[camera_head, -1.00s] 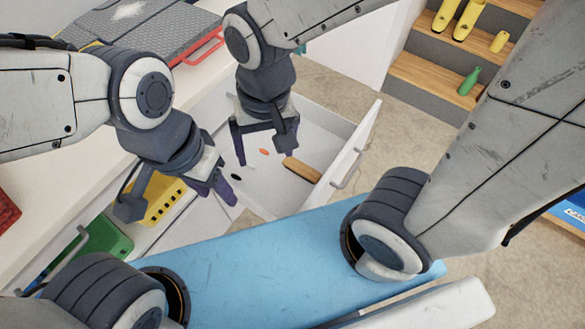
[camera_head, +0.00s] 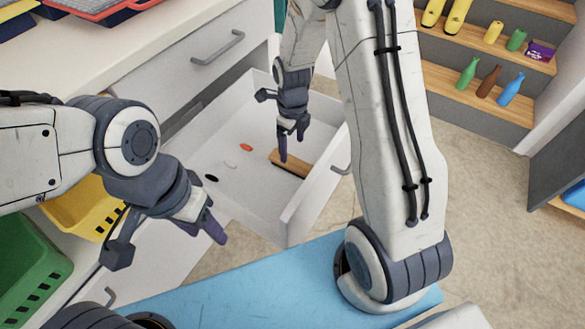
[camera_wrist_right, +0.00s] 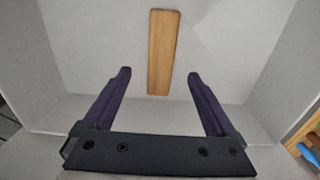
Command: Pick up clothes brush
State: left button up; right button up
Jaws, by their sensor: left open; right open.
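The clothes brush, seen as a long wooden bar (camera_head: 295,168), lies in the open white drawer (camera_head: 262,205) near its right wall. In the right wrist view the brush (camera_wrist_right: 162,45) is upright in the picture, its near end centred between the fingertips. My right gripper (camera_head: 292,149) points down over the drawer at the brush, open and empty; its two spread fingers also show in the right wrist view (camera_wrist_right: 159,73). I cannot tell the exact height left between fingertips and brush. The brush's underside is hidden. My left gripper (camera_head: 213,230) is open and empty, left of the drawer's front.
Small orange (camera_head: 246,147), black (camera_head: 211,178) and white (camera_head: 231,166) items lie in the drawer. The drawer's walls surround the brush. Yellow (camera_head: 80,208) and green (camera_head: 28,270) baskets stand at left. Shelves with several bottles (camera_head: 487,82) stand at upper right.

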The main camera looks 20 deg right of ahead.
aim_at(293, 162)
notch_tip(293, 162, down, 4)
jog(key=shift+r+b, duration=0.25)
jog(key=shift+b, duration=0.2)
notch_tip(293, 162, down, 5)
jog(key=shift+d+r+b, duration=0.1)
jog(key=shift+b, duration=1.05)
grip_shut()
notch_tip(293, 162, up, 10)
jog(key=p, duration=0.3)
jog(key=shift+p, duration=0.4)
